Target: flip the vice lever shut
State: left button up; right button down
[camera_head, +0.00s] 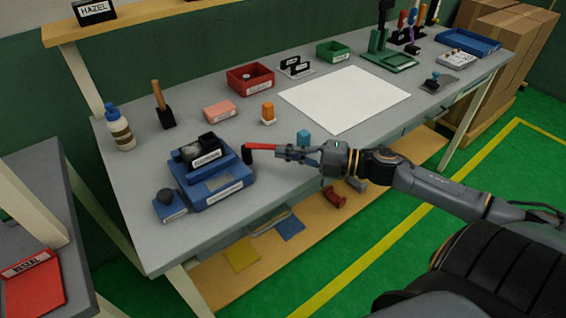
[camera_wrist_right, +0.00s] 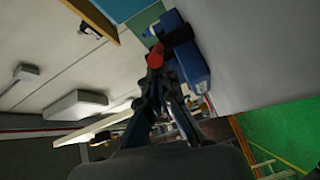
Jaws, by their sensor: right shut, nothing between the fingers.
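The blue vice (camera_head: 212,186) stands near the front edge of the grey workbench, with a labelled block and dark parts on top. Its red lever (camera_head: 259,146) sticks out to the right from a black pivot, roughly level. My right gripper (camera_head: 281,152) is shut and empty, with its fingertips at the lever's outer end; I cannot tell whether they touch. In the right wrist view the red lever end (camera_wrist_right: 155,58) shows just beyond the fingertips (camera_wrist_right: 157,76), and the blue vice (camera_wrist_right: 190,62) lies behind it. My left gripper is not in view.
A blue block (camera_head: 169,206) with a black knob sits left of the vice. A pink box (camera_head: 219,110), an orange-topped piece (camera_head: 268,113) and a small blue item (camera_head: 304,138) stand behind. A white sheet (camera_head: 345,98) lies flat to the right.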

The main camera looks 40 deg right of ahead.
jog(key=shift+w+d+f+n+g+y+b, duration=0.15)
jog(key=shift+w+d+n+g+y+b, duration=0.15)
jog(key=shift+w+d+n+g+y, duration=0.4)
jog(key=shift+w+d, duration=0.5)
jog(key=shift+w, duration=0.15)
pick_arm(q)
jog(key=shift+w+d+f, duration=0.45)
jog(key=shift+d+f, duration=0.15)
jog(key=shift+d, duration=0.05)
pick_arm(e)
jog(key=shift+w+d+r, duration=0.1)
jog(key=shift+d+r, duration=0.05)
jog(key=shift+r, duration=0.1)
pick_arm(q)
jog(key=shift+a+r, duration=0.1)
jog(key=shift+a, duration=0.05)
